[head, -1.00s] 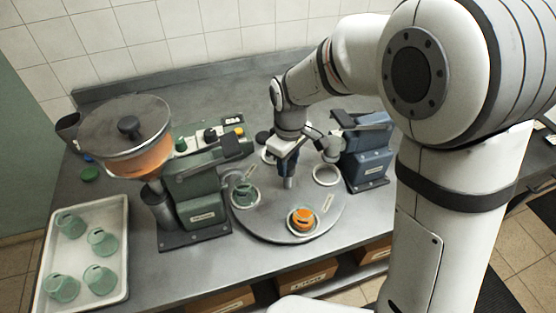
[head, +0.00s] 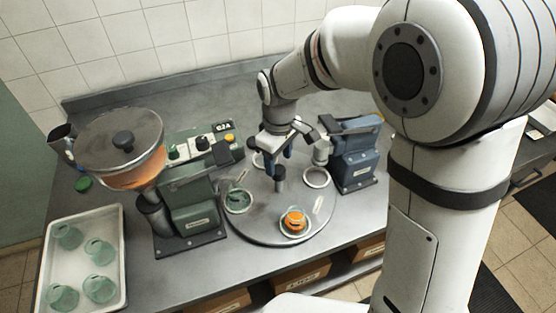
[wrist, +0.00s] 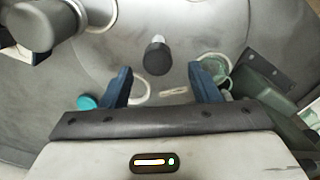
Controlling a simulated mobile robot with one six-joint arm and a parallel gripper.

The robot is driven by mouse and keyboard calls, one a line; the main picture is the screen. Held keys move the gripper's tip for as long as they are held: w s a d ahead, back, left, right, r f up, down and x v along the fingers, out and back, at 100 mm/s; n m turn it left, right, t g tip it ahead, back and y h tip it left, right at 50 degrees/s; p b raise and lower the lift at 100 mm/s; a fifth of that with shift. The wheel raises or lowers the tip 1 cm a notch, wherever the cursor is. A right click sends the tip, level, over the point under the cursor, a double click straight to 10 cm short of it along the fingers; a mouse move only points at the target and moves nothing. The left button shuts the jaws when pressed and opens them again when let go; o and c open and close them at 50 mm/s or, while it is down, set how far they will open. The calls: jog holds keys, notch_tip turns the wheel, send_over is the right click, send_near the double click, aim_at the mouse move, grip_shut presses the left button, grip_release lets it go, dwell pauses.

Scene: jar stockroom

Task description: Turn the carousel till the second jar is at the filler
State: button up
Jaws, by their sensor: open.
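The carousel (head: 262,226) is a grey round plate with a dark upright knob (head: 280,178) at its middle. An orange-filled jar (head: 295,220) sits in its front ring. An empty green jar (head: 237,201) sits in its left ring, beside the green filler (head: 190,195) with its orange-filled hopper (head: 122,145). The right ring (head: 316,177) is empty. My gripper (head: 278,158) is open above and behind the knob, holding nothing. In the wrist view the knob (wrist: 157,57) shows beyond the gap between the blue fingers (wrist: 163,80), not between them.
A blue machine (head: 355,155) stands right of the carousel, close to my wrist. A white tray (head: 120,232) with several empty green jars lies at the left. A green lid-like piece (head: 82,184) lies behind the tray. The back of the bench is partly clear.

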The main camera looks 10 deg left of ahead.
notch_tip(320, 180, up, 4)
jog(key=shift+r+p, duration=0.1)
jog(key=shift+p, duration=0.95)
jog(key=shift+s, duration=0.1)
